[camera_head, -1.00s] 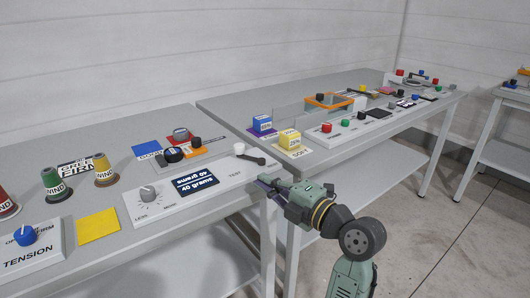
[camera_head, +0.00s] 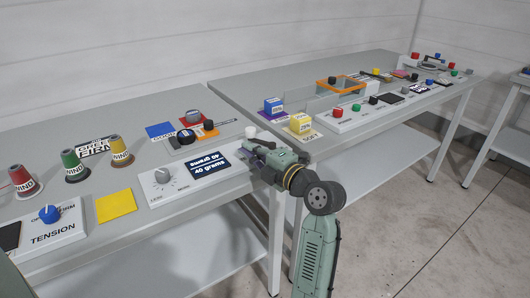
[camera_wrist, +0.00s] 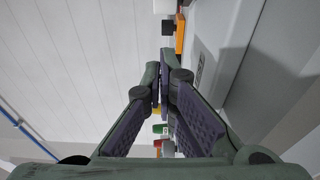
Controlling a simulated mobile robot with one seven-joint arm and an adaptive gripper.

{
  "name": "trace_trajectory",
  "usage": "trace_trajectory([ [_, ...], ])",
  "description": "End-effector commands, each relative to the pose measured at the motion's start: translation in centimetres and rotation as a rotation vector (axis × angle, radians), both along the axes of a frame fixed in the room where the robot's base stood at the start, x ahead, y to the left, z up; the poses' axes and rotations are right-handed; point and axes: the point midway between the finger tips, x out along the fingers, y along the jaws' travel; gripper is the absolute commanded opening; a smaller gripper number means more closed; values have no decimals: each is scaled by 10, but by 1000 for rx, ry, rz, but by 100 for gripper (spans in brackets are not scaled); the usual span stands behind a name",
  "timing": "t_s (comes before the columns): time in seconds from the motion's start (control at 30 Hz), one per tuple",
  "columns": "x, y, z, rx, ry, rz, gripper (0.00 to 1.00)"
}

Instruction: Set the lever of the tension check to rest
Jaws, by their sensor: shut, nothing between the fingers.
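The tension check is a white panel (camera_head: 188,182) with a grey dial (camera_head: 163,176) and a dark display (camera_head: 209,166) reading 40 grams. Its lever is at the panel's right end, by the TEST marking. The lever's white knob (camera_head: 251,131) shows just behind my gripper (camera_head: 250,147). The dark lever arm is hidden behind my gripper, so I cannot tell its present position or whether I touch it. My gripper is shut and empty, low over the panel's right end. In the wrist view its fingers (camera_wrist: 165,62) come together at the tips.
Behind the panel are a block with black knobs (camera_head: 186,137) and a blue card (camera_head: 160,131). Red, green and yellow cones (camera_head: 122,152) and a TENSION box (camera_head: 52,225) stand left. A second table (camera_head: 300,93) with blocks and button panels stands right. Floor on the right is open.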

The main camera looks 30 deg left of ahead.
Motion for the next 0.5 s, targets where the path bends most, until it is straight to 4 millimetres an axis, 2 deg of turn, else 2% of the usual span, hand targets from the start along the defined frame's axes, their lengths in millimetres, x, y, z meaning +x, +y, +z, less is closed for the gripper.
trace_trajectory([
  [0.2, 26, 16, 2, 0, 2, 0, 0],
  [0.5, 34, 21, 0, 0, 0, 0, 0],
])
